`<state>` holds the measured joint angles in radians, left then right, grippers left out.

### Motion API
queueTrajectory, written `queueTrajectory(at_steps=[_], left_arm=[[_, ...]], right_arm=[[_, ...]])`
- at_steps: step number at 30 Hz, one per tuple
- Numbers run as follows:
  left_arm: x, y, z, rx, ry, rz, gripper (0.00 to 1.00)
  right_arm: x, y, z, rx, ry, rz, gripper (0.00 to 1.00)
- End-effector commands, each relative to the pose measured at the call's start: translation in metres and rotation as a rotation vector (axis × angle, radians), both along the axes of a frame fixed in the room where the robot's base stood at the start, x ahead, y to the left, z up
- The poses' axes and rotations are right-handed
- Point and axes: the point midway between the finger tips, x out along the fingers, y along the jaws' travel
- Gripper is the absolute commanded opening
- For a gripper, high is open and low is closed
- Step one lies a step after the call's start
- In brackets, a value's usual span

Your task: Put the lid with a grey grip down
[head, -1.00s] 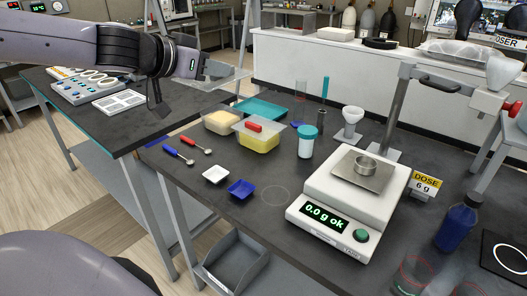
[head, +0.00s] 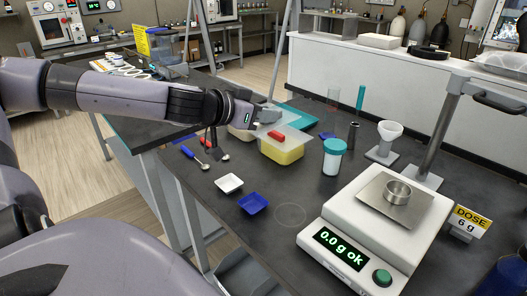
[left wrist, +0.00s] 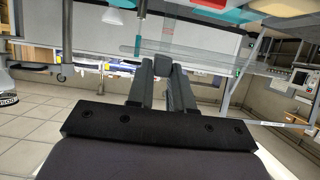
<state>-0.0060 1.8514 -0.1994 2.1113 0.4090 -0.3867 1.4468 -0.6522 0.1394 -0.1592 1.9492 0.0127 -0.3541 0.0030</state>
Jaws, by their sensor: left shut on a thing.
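My left gripper (head: 264,113) is shut on the grey grip of a clear lid, held in the air by the tubs. The lid shows as a thin clear sheet beyond the fingers in the left wrist view (left wrist: 192,53); in the head view its outline is hard to separate from what lies behind. A cream-filled tub (head: 238,133) is mostly hidden behind my gripper. Beside it, a yellow-filled tub (head: 284,153) has a clear lid with a red grip (head: 276,135). A teal tray (head: 303,117) lies behind, partly covered. My right gripper is out of view.
A white dish (head: 229,183) and a blue dish (head: 253,203) lie in front of the tubs, with spoons (head: 204,157) to the left. A teal-capped jar (head: 334,157), a funnel stand (head: 384,143) and a scale (head: 365,235) stand to the right.

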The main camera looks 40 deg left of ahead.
Motion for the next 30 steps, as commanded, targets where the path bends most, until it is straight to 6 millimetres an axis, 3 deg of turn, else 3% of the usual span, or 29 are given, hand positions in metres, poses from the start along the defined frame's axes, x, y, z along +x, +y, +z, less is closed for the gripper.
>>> queueTrajectory(at_steps=[1, 3, 10, 16, 30], left_arm=[[0.0, -0.001, -0.015, -0.006, 0.002, -0.001, 0.0], [0.0, -0.001, -0.027, -0.004, 0.002, 0.0, 0.0], [0.0, 0.0, -0.046, -0.001, 0.001, -0.001, 0.0], [0.0, 0.0, -0.076, -0.001, 0.002, -0.001, 0.0], [0.0, 0.0, -0.084, 0.0, -0.001, -0.001, 0.0]], right_arm=[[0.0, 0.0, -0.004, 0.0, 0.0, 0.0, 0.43], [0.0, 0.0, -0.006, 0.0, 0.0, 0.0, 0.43], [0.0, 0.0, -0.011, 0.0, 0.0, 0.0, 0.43], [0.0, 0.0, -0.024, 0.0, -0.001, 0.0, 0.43], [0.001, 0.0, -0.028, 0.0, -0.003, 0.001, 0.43]])
